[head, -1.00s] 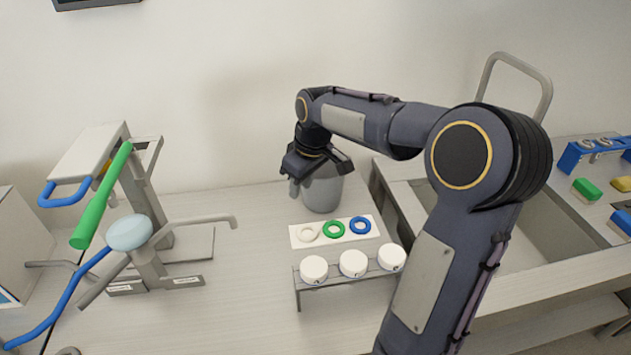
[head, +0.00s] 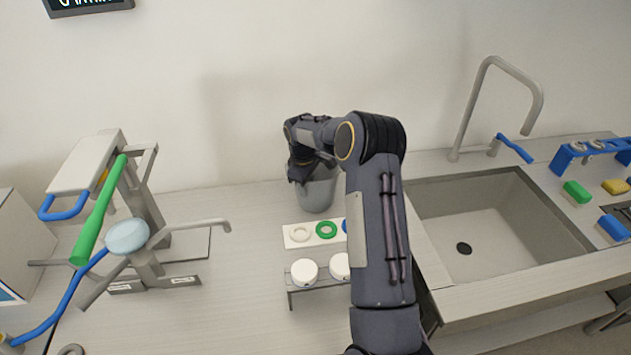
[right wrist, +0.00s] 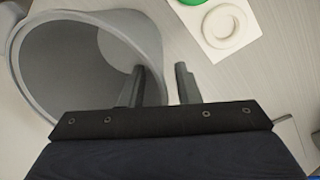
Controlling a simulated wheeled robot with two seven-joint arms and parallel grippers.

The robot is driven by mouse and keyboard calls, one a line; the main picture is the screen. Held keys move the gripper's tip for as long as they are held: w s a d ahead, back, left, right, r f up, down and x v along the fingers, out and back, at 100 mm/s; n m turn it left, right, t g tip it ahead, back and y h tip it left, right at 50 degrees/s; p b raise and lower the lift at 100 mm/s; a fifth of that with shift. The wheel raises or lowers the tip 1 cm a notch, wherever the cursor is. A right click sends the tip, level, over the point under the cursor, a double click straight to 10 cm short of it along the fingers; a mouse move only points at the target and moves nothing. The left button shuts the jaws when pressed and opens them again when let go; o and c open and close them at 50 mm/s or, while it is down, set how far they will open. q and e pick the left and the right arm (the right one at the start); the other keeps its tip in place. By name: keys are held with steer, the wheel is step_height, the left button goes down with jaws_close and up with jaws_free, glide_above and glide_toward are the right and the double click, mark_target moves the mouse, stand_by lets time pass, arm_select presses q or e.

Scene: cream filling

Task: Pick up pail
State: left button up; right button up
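The grey pail (head: 318,195) stands upright on the counter near the wall. My right gripper (head: 300,178) is at its rim, on the left side of the pail in the head view. In the right wrist view, the pail (right wrist: 75,50) shows its open mouth and empty-looking inside. My right gripper (right wrist: 160,82) is open there, with one finger over the inside of the pail and the other outside, the wall between them. The fingers do not look closed on the wall. My left gripper is not in view.
A white plate (head: 297,245) with coloured rings lies in front of the pail, and a rack with white round caps (head: 304,272) stands before it. A machine with a green lever (head: 100,210) is at left, a sink (head: 480,240) at right.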

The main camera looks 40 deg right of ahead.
step_height(320, 180, down, 2)
steer(key=shift+d+f, duration=0.1)
steer(key=shift+d, duration=0.05)
jaws_close()
steer(key=shift+w+r, duration=0.1)
steer(key=shift+r, duration=0.1)
